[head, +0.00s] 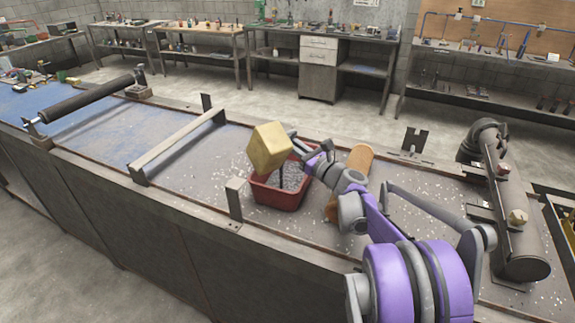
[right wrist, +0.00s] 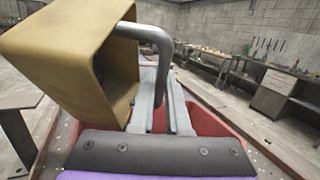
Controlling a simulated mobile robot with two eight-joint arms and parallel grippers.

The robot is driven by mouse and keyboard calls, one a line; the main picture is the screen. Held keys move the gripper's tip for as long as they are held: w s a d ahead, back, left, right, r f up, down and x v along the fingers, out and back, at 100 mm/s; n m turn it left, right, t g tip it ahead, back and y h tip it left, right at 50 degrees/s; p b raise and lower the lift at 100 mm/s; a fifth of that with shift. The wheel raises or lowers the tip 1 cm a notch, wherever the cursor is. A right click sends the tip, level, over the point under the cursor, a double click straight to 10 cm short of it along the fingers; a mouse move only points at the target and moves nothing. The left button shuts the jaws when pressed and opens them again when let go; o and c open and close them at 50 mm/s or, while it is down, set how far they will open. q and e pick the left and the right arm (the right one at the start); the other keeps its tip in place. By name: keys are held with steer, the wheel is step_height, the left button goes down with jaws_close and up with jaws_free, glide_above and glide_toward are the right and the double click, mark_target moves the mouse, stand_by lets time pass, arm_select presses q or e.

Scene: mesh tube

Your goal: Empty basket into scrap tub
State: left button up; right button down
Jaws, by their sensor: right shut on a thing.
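The basket is a yellow box (head: 268,147) with a grey bar handle (right wrist: 155,38). My right gripper (head: 299,143) is shut on the handle; its fingers (right wrist: 160,72) also show in the right wrist view. The basket hangs tilted above the red scrap tub (head: 277,198), its open side turned toward the right in the right wrist view (right wrist: 75,60). Pale bits show in the tub, but I cannot tell whether any remain inside the basket. The tub's red wall also shows behind the fingers (right wrist: 207,121). My left gripper is not in view.
The tub stands on a grey bench (head: 190,165) strewn with pale chips. An upright metal bracket (head: 235,200) stands left of it. A wooden-handled brush-like thing (head: 360,158) lies right of it. A black roller (head: 88,100) and a grey bar (head: 178,146) lie farther left.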

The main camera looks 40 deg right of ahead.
steer(key=shift+w+d+f+m+b, duration=0.1)
steer(key=shift+f+m+b, duration=0.25)
steer(key=shift+f, duration=0.2)
steer(key=shift+w+d+f+m+b, duration=0.1)
steer(key=shift+f+m+b, duration=0.15)
steer(key=shift+f+b, duration=0.25)
steer(key=shift+d+r+m+h, duration=0.2)
steer(key=shift+m+h, duration=0.1)
steer(key=shift+m, duration=0.4)
steer(key=shift+s+d, duration=0.1)
steer(key=shift+d+r+m+t+h, duration=0.15)
steer(key=shift+d+m+h, duration=0.1)
steer(key=shift+m, duration=0.6)
steer(key=shift+d+r+m+t+h, duration=0.1)
steer(key=shift+d+m+h, duration=0.1)
steer(key=shift+m, duration=0.7)
steer(key=shift+d+r+m+t+h, duration=0.15)
steer(key=shift+d+m+h, duration=0.1)
steer(key=shift+m, duration=0.6)
